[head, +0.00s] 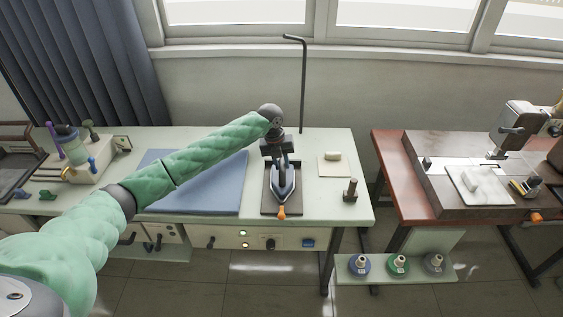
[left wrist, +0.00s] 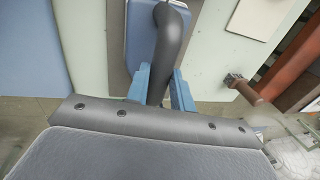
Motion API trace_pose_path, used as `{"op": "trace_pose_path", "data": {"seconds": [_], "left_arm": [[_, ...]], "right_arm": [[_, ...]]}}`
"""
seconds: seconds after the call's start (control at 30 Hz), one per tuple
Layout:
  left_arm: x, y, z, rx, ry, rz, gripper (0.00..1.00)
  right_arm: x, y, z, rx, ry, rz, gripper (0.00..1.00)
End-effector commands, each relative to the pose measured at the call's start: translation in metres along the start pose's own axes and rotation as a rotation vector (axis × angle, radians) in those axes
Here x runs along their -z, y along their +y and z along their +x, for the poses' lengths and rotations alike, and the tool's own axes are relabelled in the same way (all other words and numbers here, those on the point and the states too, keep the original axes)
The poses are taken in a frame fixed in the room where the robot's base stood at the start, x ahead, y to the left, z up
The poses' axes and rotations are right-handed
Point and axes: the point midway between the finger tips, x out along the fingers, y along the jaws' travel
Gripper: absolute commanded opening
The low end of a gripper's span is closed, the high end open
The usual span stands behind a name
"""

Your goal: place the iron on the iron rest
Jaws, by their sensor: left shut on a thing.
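The iron (head: 283,188) has a blue-grey body and a dark handle, and is right of the blue pad. My left gripper (head: 279,158) is above it, shut on its dark handle. In the left wrist view the handle (left wrist: 171,42) passes between the two light-blue fingers of the gripper (left wrist: 165,88), with part of the blue body beyond. The iron rest (head: 268,205) is a dark flat plate directly under the iron. The iron covers much of it, and I cannot tell whether the two touch. My right gripper is not in view.
A blue pad (head: 200,190) lies on the pale table (head: 340,208). A tall hooked pole (head: 304,90) rises behind. A red-brown table (head: 392,165) stands farther right.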

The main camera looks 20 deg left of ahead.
Motion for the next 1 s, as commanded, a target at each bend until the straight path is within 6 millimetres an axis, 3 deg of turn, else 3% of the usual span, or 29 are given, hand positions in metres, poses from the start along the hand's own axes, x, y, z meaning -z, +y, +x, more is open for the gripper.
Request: {"op": "trace_pose_path", "data": {"seconds": [0.03, 0.07, 0.17, 0.57, 0.63, 0.77, 1.0], "left_arm": [[-0.001, 0.0, -0.001, 0.001, -0.002, 0.0, 0.0], [0.0, 0.0, 0.001, 0.0, 0.0, 0.0, 0.25], [0.0, 0.0, 0.001, 0.0, 0.0, 0.0, 0.45], [-0.001, 0.0, -0.004, 0.0, -0.002, 0.0, 0.45], [-0.001, 0.0, -0.012, 0.0, -0.003, 0.001, 0.45], [-0.001, 0.001, -0.032, 0.0, -0.003, 0.0, 0.45], [-0.001, 0.0, -0.079, 0.0, -0.003, 0.0, 0.45]], "right_arm": [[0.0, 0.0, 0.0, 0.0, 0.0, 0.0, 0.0], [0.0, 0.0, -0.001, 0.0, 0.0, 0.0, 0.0], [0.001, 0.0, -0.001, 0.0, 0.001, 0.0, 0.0], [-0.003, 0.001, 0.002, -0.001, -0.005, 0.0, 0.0], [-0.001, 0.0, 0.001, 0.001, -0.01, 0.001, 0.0], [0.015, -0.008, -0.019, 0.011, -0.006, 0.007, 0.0], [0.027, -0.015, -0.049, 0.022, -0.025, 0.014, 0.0]]}}
